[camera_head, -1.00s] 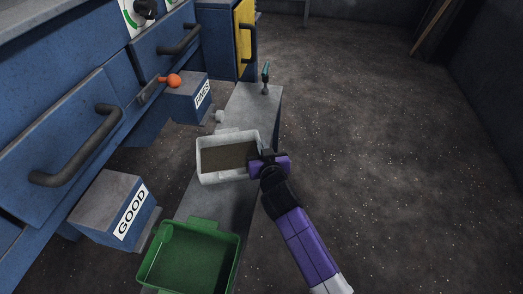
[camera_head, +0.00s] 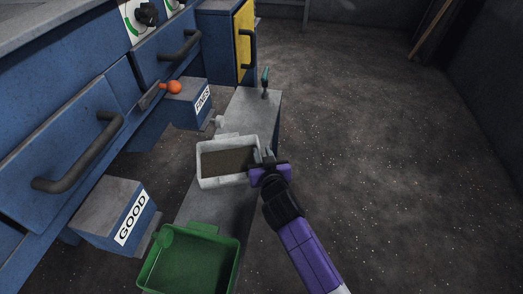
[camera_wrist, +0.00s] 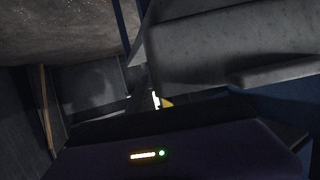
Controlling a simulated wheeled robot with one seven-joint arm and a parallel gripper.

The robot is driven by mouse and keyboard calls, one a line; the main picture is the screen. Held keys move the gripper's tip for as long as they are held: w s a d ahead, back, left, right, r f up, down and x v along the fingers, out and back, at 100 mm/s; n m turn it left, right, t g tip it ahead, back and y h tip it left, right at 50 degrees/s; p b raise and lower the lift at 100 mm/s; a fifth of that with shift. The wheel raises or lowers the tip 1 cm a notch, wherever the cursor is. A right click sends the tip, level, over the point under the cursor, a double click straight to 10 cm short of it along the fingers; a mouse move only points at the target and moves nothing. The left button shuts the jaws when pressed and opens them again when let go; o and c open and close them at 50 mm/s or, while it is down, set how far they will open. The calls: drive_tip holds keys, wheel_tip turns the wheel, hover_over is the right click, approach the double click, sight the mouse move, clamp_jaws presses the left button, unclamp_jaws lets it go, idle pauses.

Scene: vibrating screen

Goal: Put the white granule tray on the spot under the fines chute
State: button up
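The white granule tray (camera_head: 203,180) sits upright on the grey ledge, with brown granules inside. It is nearer to me than the blue-grey fines chute (camera_head: 186,104), which carries a FINES label. My gripper (camera_head: 264,155) is at the tray's right edge, with its two fingers apart. I cannot tell whether a finger touches the tray. The spot under the fines chute is not clearly visible. The wrist view is dark, with a large grey surface at upper right that I cannot identify for sure.
A green tray (camera_head: 237,262) stands on the ledge near the GOOD chute (camera_head: 115,216). A teal-handled tool (camera_head: 265,82) stands at the ledge's far end (camera_head: 252,105). An orange knob (camera_head: 174,87) sticks out by the fines chute. The floor to the right is clear.

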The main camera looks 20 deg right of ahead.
drive_tip(key=p+v, duration=0.2)
drive_tip(key=v, duration=0.8)
drive_tip(key=shift+s+a, duration=0.15)
drive_tip(key=shift+s, duration=0.1)
drive_tip(key=s+a+f+n+y, duration=0.2)
drive_tip(key=s+n+y, duration=0.1)
drive_tip(key=s, duration=1.8)
drive_tip(key=s+r, duration=1.1)
drive_tip(key=s, duration=0.4)
drive_tip(key=shift+s+d+t, duration=0.3)
drive_tip(key=shift+s+d, duration=0.05)
drive_tip(key=shift+d, duration=0.05)
drive_tip(key=shift+r+p, duration=0.1)
drive_tip(key=shift+p, duration=0.2)
